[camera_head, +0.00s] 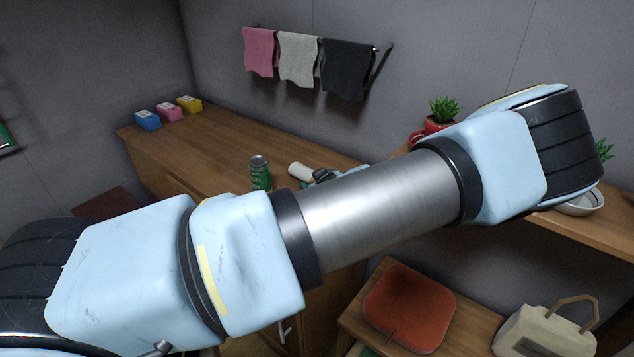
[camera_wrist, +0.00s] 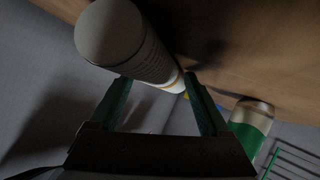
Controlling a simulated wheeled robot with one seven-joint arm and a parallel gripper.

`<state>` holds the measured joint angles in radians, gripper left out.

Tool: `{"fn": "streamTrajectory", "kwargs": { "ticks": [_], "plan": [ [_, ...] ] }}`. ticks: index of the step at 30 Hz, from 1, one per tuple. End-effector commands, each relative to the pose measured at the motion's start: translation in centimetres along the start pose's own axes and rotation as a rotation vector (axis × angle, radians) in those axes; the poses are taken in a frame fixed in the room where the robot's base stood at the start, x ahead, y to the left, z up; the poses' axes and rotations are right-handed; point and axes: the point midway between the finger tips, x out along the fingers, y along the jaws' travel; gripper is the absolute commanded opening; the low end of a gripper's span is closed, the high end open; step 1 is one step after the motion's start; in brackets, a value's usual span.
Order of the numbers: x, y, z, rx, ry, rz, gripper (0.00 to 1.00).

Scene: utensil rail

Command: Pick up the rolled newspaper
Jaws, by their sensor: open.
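The green can also stands close to the right finger in the wrist view (camera_wrist: 250,125). Blue, pink and yellow boxes (camera_head: 168,111) sit at the counter's far left. Towels (camera_head: 299,60) hang on a wall rail. A potted plant (camera_head: 440,115) stands at the right. The counter's left part (camera_head: 205,140) is clear.

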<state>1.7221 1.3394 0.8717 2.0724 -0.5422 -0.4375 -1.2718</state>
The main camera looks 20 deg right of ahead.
Motion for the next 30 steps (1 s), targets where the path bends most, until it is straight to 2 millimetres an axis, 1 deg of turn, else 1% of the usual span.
{"fn": "streamTrajectory", "kwargs": {
  "ticks": [2,21,22,30],
  "plan": [
    [-0.03,0.01,0.0,0.0,0.0,0.0,0.8],
    [-0.05,-0.06,0.11,0.002,-0.002,-0.001,0.08],
    [-0.05,-0.06,0.12,0.002,-0.002,-0.001,0.06],
    [-0.1,-0.04,0.08,0.002,-0.002,-0.002,0.05]
  ]
}}
